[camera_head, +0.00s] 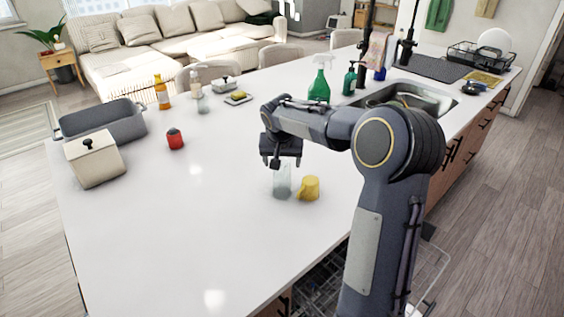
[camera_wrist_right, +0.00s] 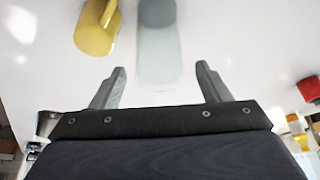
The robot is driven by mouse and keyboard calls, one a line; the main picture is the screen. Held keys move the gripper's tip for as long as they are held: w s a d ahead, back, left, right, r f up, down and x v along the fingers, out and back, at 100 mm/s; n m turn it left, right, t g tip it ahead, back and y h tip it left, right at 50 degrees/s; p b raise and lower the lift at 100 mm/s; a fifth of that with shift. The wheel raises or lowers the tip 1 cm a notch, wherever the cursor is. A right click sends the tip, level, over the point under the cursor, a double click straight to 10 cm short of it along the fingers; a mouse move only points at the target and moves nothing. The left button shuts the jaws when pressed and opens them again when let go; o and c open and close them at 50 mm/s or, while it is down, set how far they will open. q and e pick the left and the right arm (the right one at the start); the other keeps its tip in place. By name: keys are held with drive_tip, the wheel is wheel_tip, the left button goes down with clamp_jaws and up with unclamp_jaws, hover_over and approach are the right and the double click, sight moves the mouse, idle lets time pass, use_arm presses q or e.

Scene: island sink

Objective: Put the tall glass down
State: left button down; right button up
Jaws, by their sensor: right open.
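The tall glass (camera_head: 282,183) is clear and stands upright on the white island top, just left of a yellow mug (camera_head: 309,188). In the right wrist view the glass (camera_wrist_right: 158,55) shows ahead of the fingers, with the mug (camera_wrist_right: 97,28) to its left. My right gripper (camera_head: 279,163) is just above the glass in the head view. In the wrist view its two fingers (camera_wrist_right: 160,82) are spread apart with nothing held between them. My left gripper is in neither view.
A red jar (camera_head: 175,139), a cream canister (camera_head: 95,162) and a grey bin (camera_head: 103,122) stand at the left. A green spray bottle (camera_head: 320,82) stands behind my right arm, near the sink (camera_head: 410,95). The countertop's front left is clear.

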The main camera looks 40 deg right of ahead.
drive_tip(key=v, duration=1.1)
drive_tip(key=s+a+f+n+t+y, duration=0.1)
drive_tip(key=s+a+f+n+y, duration=0.2)
drive_tip(key=s+a, duration=0.6)
drive_tip(key=s+a+f+n+t+y, duration=0.1)
drive_tip(key=s+a+f+n+y, duration=0.2)
drive_tip(key=s, duration=1.5)
drive_tip(key=a+f, duration=0.4)
drive_tip(key=a, duration=0.3)
drive_tip(key=shift+s+y, duration=0.2)
drive_tip(key=shift+y, duration=0.1)
drive_tip(key=shift+f, duration=0.15)
